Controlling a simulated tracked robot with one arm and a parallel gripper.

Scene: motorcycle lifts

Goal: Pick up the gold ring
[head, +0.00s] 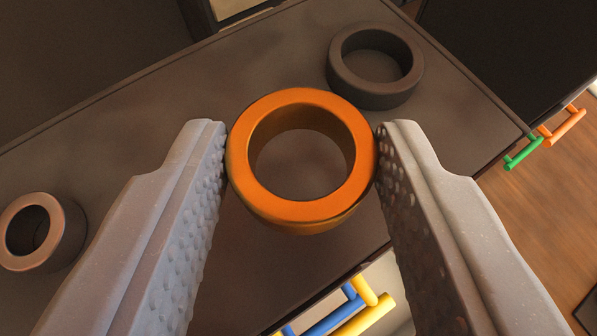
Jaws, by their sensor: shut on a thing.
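The gold ring (303,203) looks orange-gold and is in the middle of the head view, its hole facing me. My gripper (302,150) is shut on it, with one grey studded finger against its left side and the other against its right side. The dark tabletop (150,135) shows through the hole and around the ring. I cannot tell whether the ring is clear of the surface or resting on it.
A black ring (347,91) lies at the upper right of the tabletop. A brownish-pink ring (66,240) lies at the far left. Green (523,153) and orange (562,127) handles show at right, with blue (337,312) and yellow (363,318) bars below the near edge.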

